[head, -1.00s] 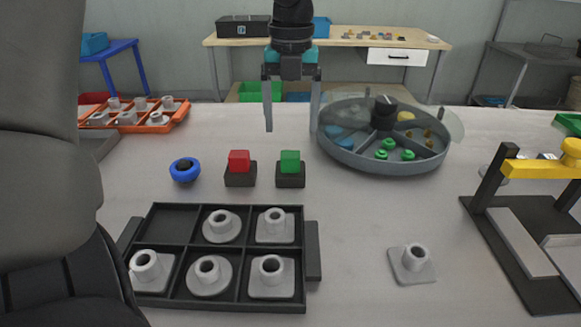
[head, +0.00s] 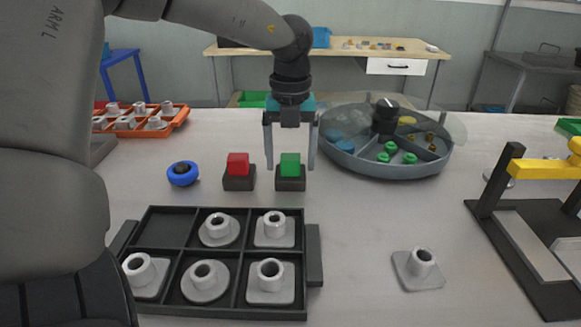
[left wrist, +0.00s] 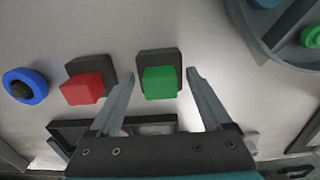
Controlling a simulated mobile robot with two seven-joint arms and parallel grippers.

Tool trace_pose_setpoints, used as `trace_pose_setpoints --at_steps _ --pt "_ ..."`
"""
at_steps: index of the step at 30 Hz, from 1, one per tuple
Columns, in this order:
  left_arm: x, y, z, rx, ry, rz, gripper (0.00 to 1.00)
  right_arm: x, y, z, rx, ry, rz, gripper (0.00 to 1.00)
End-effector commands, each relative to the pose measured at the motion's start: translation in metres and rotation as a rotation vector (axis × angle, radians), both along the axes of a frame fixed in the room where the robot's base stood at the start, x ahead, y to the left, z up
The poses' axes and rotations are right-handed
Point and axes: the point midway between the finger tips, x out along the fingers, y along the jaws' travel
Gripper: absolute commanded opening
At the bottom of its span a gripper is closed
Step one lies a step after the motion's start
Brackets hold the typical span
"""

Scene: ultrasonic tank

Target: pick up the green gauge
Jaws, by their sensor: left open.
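The green gauge is a green block (head: 290,164) on a dark square base (head: 290,184) on the table, in the middle of the head view. In the left wrist view the green block (left wrist: 160,82) lies between the fingers of my left gripper (left wrist: 163,75). My left gripper (head: 290,165) is open, pointing down, with one finger on each side of the green block. Gaps show between the fingers and the block; I cannot tell exactly how low the tips are. My right gripper is not in view.
A red block (head: 238,164) on a dark base stands close on the left, with a blue ring (head: 182,173) beyond it. A black tray (head: 313,255) of grey flanged parts lies in front. A round divided tray (head: 400,172) stands close on the right.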

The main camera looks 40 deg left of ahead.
Motion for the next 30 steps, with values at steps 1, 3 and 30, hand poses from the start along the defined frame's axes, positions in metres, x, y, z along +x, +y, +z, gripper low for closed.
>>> trace_pose_setpoints --at_steps 1,3,30 --pt "0.0001 -0.0001 -0.0001 0.000 0.000 0.000 0.82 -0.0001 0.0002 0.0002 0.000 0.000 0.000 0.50" --pt "0.0001 -0.0001 0.0002 0.000 0.000 0.000 0.82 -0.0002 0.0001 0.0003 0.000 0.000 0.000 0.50" --pt "0.0001 0.0000 0.0007 -0.001 -0.001 0.001 0.00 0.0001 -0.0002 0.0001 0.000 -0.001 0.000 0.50"
